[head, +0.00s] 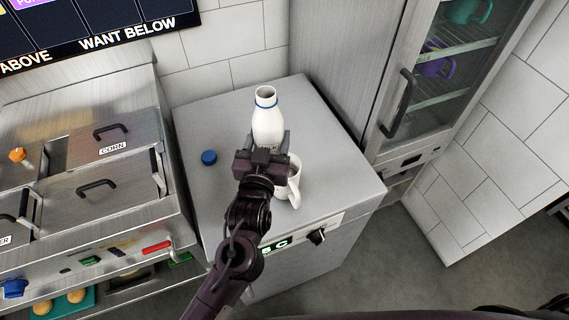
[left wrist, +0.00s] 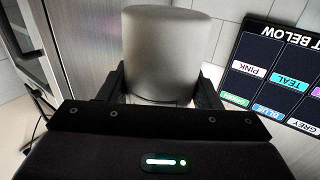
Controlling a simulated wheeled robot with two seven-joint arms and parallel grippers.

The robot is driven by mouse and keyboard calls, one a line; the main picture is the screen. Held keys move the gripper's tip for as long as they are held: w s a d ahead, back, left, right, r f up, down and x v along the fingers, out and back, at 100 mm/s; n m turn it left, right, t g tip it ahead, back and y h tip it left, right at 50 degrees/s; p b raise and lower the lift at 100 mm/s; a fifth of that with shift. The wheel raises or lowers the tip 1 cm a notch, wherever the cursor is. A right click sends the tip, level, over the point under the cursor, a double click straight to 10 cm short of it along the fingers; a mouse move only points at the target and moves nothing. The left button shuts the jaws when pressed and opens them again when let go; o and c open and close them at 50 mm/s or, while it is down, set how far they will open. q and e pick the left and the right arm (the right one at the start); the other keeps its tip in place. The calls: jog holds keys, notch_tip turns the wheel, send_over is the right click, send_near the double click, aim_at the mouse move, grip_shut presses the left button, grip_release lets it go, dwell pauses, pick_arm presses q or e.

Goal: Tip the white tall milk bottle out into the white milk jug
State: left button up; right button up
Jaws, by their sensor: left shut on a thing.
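The white tall milk bottle (head: 268,115) has a blue ring at its open neck and stands near upright above the grey counter top in the head view. My left gripper (head: 267,146) is shut around its lower part. In the left wrist view the gripper (left wrist: 165,95) has a finger on each side of the bottle (left wrist: 168,50), whose pale rounded end shows. The white milk jug (head: 290,182) stands on the counter just right of and nearer than the gripper, partly hidden by it; its handle faces the front. My right gripper is not in view.
A blue cap (head: 209,157) lies on the counter (head: 215,122) left of the bottle. A steel unit with lidded bins (head: 115,180) stands at the left. A tall glass-door cabinet (head: 425,90) stands at the right. The back left of the counter is clear.

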aim_at(269, 143)
pick_arm(q)
jog(key=s+r+p, duration=0.2)
jog(key=s+p, duration=0.1)
jog(key=shift+s+a+r, duration=0.1)
jog(key=shift+s+r, duration=0.2)
jog(key=shift+s+a+r+p, duration=0.1)
jog(key=shift+s+r+p, duration=0.15)
jog(key=shift+s+p, duration=0.45)
jog(key=s+a+f+n+y+b, duration=0.1)
jog(key=s+a+b, duration=0.3)
jog(key=a, duration=0.5)
jog(key=s+a+f+n+y+b, duration=0.1)
jog(key=s+a+f+y+b, duration=0.2)
jog(key=a, duration=0.7)
jog(key=shift+s+f+n+b, duration=0.3)
jog(key=shift+s+f+b, duration=0.1)
jog(key=shift+s, duration=0.2)
